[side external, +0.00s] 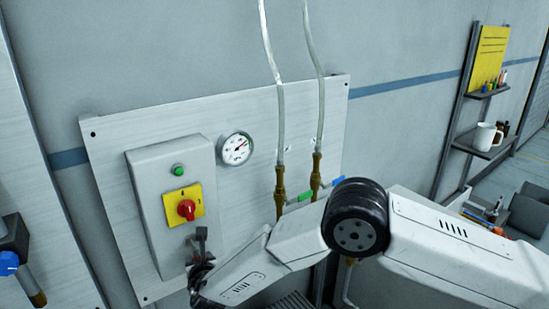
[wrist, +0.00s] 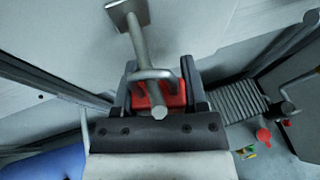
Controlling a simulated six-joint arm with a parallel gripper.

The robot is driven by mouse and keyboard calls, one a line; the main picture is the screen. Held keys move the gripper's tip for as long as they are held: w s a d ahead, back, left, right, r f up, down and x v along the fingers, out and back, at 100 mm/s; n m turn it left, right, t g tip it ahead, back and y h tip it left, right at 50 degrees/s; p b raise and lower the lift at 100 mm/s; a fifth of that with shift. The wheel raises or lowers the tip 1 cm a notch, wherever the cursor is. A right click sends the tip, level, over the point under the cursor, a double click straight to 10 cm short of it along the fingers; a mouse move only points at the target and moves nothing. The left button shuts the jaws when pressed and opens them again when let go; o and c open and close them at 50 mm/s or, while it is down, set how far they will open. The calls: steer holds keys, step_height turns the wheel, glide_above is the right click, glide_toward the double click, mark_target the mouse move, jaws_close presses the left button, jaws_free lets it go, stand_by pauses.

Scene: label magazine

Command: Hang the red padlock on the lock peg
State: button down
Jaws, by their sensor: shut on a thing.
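The red padlock (wrist: 174,93) is between the two dark fingers of my gripper (wrist: 158,90) in the wrist view, and they are shut on its body. Its grey shackle (wrist: 165,74) points up in that picture, away from my palm. The grey lock peg (wrist: 136,40) runs from a square plate at the top down across the shackle to a round tip over the padlock. Peg and shackle overlap; I cannot tell whether the peg passes through the loop.
The grey box (side external: 160,165) carries a green button (side external: 178,170) and a red knob (side external: 187,209) on a yellow plate. A gauge (side external: 236,148) and two hoses with brass valves (side external: 280,190) are to its right. A shelf with a mug (side external: 487,137) stands far right.

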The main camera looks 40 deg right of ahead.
stand_by(0.4)
steer(key=shift+c, duration=0.3)
jaws_free()
steer(key=shift+s, duration=0.1)
steer(key=v, duration=0.7)
steer(key=shift+s+r, duration=0.15)
steer(key=shift+s, duration=0.1)
